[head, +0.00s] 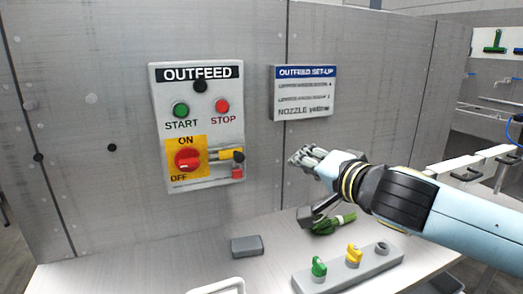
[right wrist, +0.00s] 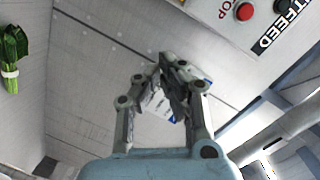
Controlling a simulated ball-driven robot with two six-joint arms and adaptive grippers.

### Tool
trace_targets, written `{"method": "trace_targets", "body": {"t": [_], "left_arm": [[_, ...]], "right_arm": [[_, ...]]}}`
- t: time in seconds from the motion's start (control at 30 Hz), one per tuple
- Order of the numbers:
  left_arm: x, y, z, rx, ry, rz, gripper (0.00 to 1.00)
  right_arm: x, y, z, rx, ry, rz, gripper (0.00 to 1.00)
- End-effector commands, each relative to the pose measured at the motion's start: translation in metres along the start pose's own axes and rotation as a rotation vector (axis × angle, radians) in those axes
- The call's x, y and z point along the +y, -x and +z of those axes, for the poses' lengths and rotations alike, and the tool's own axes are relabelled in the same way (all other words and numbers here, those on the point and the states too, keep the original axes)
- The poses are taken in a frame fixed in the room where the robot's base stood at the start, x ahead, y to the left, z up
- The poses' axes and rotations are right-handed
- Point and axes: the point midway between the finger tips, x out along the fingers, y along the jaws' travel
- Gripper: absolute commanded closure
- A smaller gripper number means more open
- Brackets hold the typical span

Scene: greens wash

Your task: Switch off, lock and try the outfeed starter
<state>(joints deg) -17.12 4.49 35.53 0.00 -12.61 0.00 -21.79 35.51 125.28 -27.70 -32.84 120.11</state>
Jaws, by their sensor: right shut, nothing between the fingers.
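The outfeed starter (head: 206,85) is a grey box on the metal wall, with a green START button (head: 180,110) and a red STOP button (head: 222,106). The STOP button also shows in the right wrist view (right wrist: 244,11). Its red rotary switch (head: 187,160) sits on a yellow plate between ON and OFF; I cannot tell its setting for sure. A yellow-and-black piece (head: 232,154) and a small red, padlock-like piece (head: 237,172) are beside the switch. My right gripper (head: 297,158) is shut and empty, right of the starter and apart from it. My left gripper is out of view.
An OUTFEED SET-UP sign (head: 303,93) hangs right of the starter. On the bench are a dark grey block (head: 247,246), a bundle of greens (head: 335,222) under my right arm, and a grey rack (head: 345,266) with green and yellow nozzles. The bench below the starter is mostly clear.

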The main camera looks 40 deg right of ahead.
Motion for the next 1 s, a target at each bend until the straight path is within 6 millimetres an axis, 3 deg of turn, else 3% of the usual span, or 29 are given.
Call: {"method": "trace_targets", "body": {"t": [0.1,0.27,0.7,1.0], "left_arm": [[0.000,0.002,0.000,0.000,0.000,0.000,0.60],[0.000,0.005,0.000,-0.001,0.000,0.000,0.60],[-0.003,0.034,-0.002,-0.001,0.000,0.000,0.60],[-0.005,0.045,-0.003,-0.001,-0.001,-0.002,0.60]], "right_arm": [[-0.016,-0.002,-0.004,-0.008,-0.061,-0.051,1.00],[-0.020,-0.014,-0.006,-0.008,-0.082,-0.059,1.00],[-0.027,-0.103,-0.005,-0.009,-0.083,-0.057,1.00],[-0.027,-0.110,0.032,-0.010,-0.079,-0.056,1.00]]}}
